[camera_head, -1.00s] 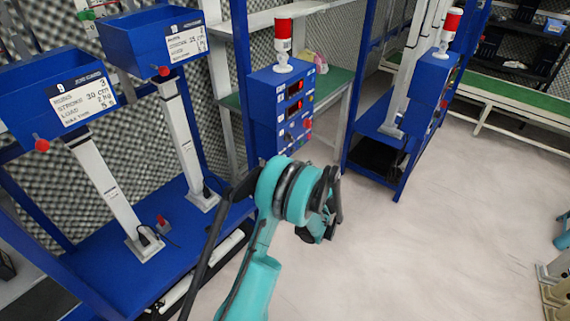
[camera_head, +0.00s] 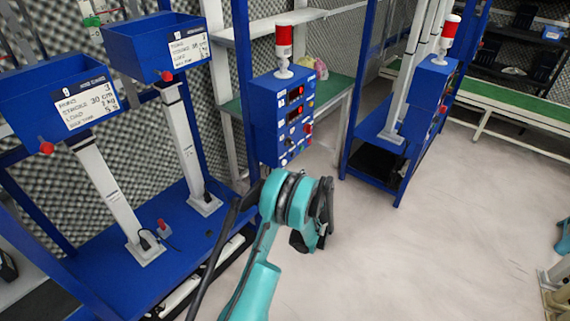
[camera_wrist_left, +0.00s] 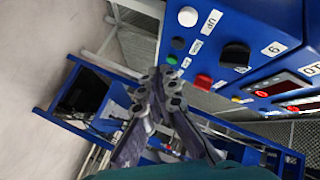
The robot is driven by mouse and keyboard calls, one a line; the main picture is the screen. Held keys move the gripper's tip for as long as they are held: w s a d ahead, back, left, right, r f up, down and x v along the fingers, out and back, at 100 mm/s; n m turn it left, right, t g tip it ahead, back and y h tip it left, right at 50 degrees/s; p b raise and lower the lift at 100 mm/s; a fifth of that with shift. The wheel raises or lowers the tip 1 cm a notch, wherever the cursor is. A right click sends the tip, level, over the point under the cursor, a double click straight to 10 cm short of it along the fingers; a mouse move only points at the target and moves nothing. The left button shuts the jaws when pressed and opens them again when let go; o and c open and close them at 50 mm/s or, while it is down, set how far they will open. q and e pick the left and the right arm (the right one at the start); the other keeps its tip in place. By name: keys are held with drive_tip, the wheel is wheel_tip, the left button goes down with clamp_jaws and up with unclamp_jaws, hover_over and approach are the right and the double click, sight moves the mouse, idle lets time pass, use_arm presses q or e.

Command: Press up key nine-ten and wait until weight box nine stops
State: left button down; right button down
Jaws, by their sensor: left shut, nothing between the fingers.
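The blue control box (camera_head: 265,120) has red displays and buttons. In the left wrist view its panel (camera_wrist_left: 240,22) shows a white key (camera_wrist_left: 187,16) beside an UP label, black and green keys, a red button (camera_wrist_left: 203,82), a black knob (camera_wrist_left: 235,55), and labels 9 and 10. My left gripper (camera_wrist_left: 160,78) is shut and empty, below the key column; I see no contact with a key. In the head view it is partly hidden behind my wrist. Weight box nine (camera_head: 25,92) is blue, on a light column at the left. My right gripper is not in view.
A second blue weight box (camera_head: 150,62) stands beside it on another column. A red lamp (camera_head: 284,42) tops the control box. Blue frame posts and a green-topped table (camera_head: 330,88) are behind. A similar station stands to the right, with open pale floor (camera_head: 430,240) in front.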

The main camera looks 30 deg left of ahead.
sight(284, 162)
use_arm(q)
drive_tip(key=a, duration=0.6)
drive_tip(key=shift+w, duration=0.2)
drive_tip(key=shift+a, duration=0.2)
idle(1.1)
drive_tip(key=shift+a, duration=0.25)
